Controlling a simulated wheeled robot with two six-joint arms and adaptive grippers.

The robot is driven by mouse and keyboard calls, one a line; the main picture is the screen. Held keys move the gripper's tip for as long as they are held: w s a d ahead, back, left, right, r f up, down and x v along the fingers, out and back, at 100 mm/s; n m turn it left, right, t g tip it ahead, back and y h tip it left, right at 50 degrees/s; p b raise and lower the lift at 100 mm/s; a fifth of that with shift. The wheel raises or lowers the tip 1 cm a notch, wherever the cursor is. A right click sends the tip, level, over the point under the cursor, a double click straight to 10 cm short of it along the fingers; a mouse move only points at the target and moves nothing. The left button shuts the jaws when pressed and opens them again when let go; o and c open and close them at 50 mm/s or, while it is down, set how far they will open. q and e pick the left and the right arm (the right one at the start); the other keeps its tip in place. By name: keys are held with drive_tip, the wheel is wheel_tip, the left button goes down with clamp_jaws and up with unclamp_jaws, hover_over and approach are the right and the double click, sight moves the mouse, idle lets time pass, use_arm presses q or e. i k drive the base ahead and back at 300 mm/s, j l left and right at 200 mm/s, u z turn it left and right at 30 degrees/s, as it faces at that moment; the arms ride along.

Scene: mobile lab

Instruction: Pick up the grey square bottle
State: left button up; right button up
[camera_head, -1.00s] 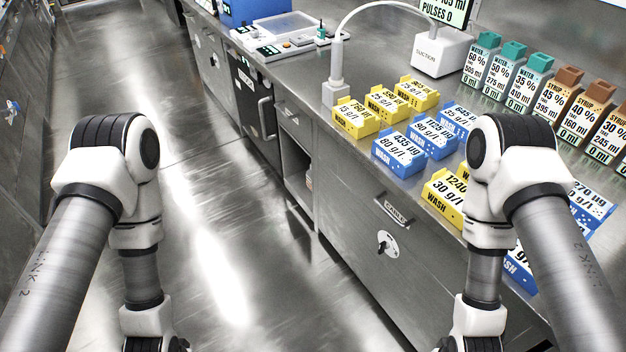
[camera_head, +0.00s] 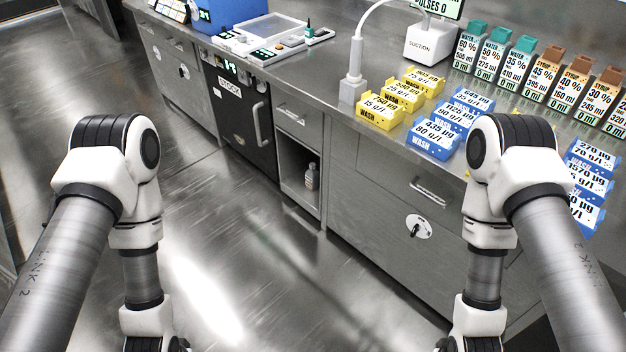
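A small pale grey bottle (camera_head: 311,177) with an orange-brown band stands upright in the open cubby (camera_head: 299,187) under the counter. It is small in the picture, so I cannot tell whether its body is square. No other grey bottle is clear to me. Both my arms reach down at the left and right of the head view, and both grippers are below the bottom edge, out of view.
The steel counter (camera_head: 388,56) runs along the right, with yellow and blue wash boxes, a suction unit (camera_head: 431,42) and labelled containers. A black stock unit (camera_head: 239,120) stands left of the cubby. The metal floor (camera_head: 235,245) before the cabinets is clear.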

sight(312, 181)
drive_tip(key=i+j+z, duration=0.15)
drive_tip(key=i+z, duration=0.15)
drive_tip(key=z, duration=0.15)
drive_tip(key=i+j+z, duration=0.2)
drive_tip(key=z, duration=0.2)
drive_tip(key=i+j+z, duration=0.2)
drive_tip(key=j+z, duration=0.25)
drive_tip(key=i+j, duration=0.2)
drive_tip(key=j, duration=0.2)
drive_tip(key=i+j, duration=0.2)
drive_tip(key=j, duration=0.2)
